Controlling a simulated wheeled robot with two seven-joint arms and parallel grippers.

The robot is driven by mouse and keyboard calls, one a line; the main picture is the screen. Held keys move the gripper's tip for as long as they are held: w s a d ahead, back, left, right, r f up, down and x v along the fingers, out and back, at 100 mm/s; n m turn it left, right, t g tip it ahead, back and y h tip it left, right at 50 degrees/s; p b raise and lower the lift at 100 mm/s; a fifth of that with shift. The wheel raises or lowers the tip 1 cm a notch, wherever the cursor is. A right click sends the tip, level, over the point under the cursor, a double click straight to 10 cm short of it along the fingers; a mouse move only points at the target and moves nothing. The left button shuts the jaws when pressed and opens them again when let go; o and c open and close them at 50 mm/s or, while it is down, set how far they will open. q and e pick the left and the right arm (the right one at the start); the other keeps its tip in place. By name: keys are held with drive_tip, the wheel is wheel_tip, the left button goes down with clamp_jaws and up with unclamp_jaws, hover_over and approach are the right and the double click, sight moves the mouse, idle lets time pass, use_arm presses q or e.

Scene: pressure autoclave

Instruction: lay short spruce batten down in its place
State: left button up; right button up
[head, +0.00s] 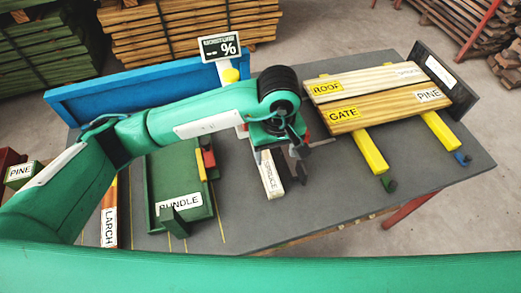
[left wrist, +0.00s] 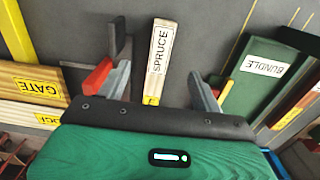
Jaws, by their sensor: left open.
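The short spruce batten (head: 270,176) is a pale bar with a white SPRUCE label, lying on the grey tabletop just right of the green BUNDLE tray. In the left wrist view the batten (left wrist: 159,60) lies between the spread fingers of my left gripper (left wrist: 158,68), apart from both, with a yellow patch at its near end. In the head view my left gripper (head: 287,172) is open above the batten, and its wrist hides the batten's far end. Whether the gripper is still above it or level with it I cannot tell. My right gripper is not in view.
GATE and ROOF boards (head: 379,95) rest on yellow bars at the right. A blue board (head: 150,88) runs along the back.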

use_arm(q)
drive_tip(key=p, duration=0.2)
hover_over(274, 185)
drive_tip(key=w, duration=0.1)
drive_tip(key=f, duration=0.8)
drive_tip(key=shift+w+a+f, duration=0.1)
drive_tip(key=shift+a+f, duration=0.05)
drive_tip(key=shift+a, duration=0.1)
drive_tip(key=shift+s+d+f+p, duration=0.1)
drive_tip(key=shift+s+f+p, duration=0.2)
drive_tip(key=shift+f, duration=0.45)
drive_tip(key=shift+s+d+f+p, duration=0.1)
drive_tip(key=shift+f+p, duration=0.35)
drive_tip(key=shift+f, duration=0.25)
drive_tip(key=shift+s+f+p, duration=0.2)
drive_tip(key=shift+f+p, duration=0.15)
drive_tip(key=shift+f, duration=0.4)
drive_tip(key=shift+w+f, duration=0.1)
drive_tip(key=shift+f, duration=0.4)
drive_tip(key=c, duration=1.2)
